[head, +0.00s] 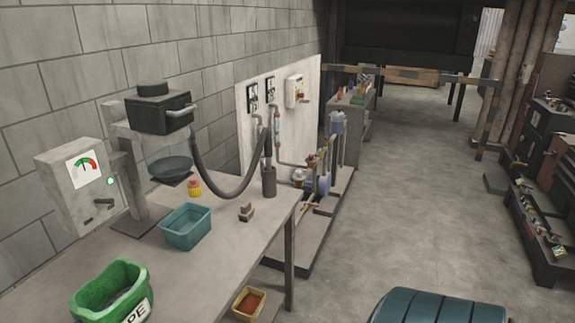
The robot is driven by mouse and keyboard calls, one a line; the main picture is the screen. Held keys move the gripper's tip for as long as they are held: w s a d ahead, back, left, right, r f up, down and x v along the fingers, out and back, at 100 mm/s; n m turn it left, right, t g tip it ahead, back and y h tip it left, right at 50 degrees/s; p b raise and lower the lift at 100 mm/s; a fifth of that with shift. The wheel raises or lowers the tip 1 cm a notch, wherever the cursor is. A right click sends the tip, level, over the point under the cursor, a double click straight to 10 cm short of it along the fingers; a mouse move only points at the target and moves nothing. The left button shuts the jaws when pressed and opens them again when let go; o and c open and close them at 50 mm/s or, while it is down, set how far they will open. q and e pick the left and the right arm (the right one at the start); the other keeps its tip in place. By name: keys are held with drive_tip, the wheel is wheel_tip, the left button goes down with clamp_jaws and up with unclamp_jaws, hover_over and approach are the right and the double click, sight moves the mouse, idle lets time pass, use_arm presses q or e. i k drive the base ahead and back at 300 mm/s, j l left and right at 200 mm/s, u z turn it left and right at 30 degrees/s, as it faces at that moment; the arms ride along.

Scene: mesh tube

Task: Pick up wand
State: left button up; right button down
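The likely wand (268,157) is a thin grey upright piece at the far end of the workbench. Its lower end stands in a dark grey cylindrical holder (269,182), which hides that end. A thick grey hose (222,190) loops from the black box unit (160,112) towards it. I cannot tell exactly where the hose ends and the wand begins. Neither of my grippers is in view.
A ribbed teal object (440,308) is cut off at the bottom.

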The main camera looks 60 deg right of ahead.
sight(268, 146)
drive_tip(key=z, duration=1.65)
